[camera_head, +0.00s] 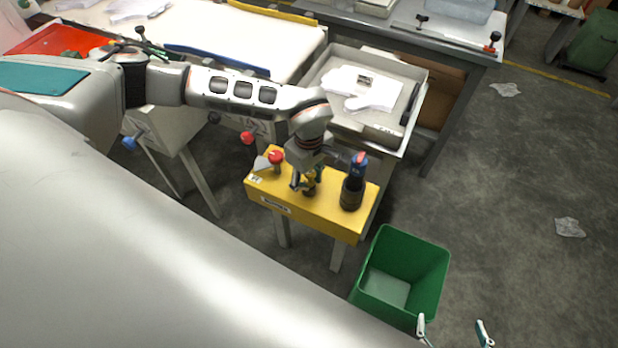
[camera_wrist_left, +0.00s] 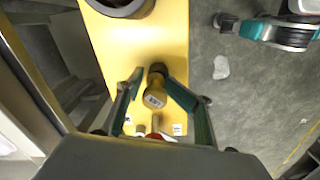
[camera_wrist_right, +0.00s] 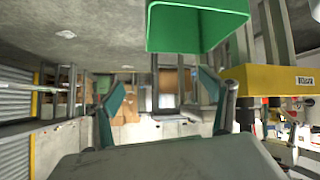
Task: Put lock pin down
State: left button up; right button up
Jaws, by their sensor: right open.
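My left gripper (camera_head: 308,184) reaches down over a yellow bench (camera_head: 335,227). In the left wrist view, its fingers (camera_wrist_left: 152,77) stand close on both sides of a small yellow-brown piece with a dark end (camera_wrist_left: 155,97). This may be the lock pin. Its dark end is at the bench top. I cannot tell whether both fingers touch it. A red-knobbed piece (camera_head: 275,157) stands at the bench's left end. My right gripper (camera_head: 452,333) is at the bottom edge of the head view. Its fingers are wide apart and empty in the right wrist view (camera_wrist_right: 165,95).
A dark round holder (camera_head: 351,195) with a blue, red-topped tool stands right of my left gripper. A green bin (camera_head: 437,262) is on the floor in front. A grey tray (camera_head: 413,114) with white gloves lies behind. The floor at right is mostly clear.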

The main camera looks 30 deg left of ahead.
pick_arm(q)
jog(key=shift+w+r, duration=0.1)
jog(key=shift+r, duration=0.05)
jog(key=shift+r, duration=0.55)
notch_tip(320, 180, up, 11)
jog(key=shift+p, duration=1)
jog(key=shift+r, duration=0.6)
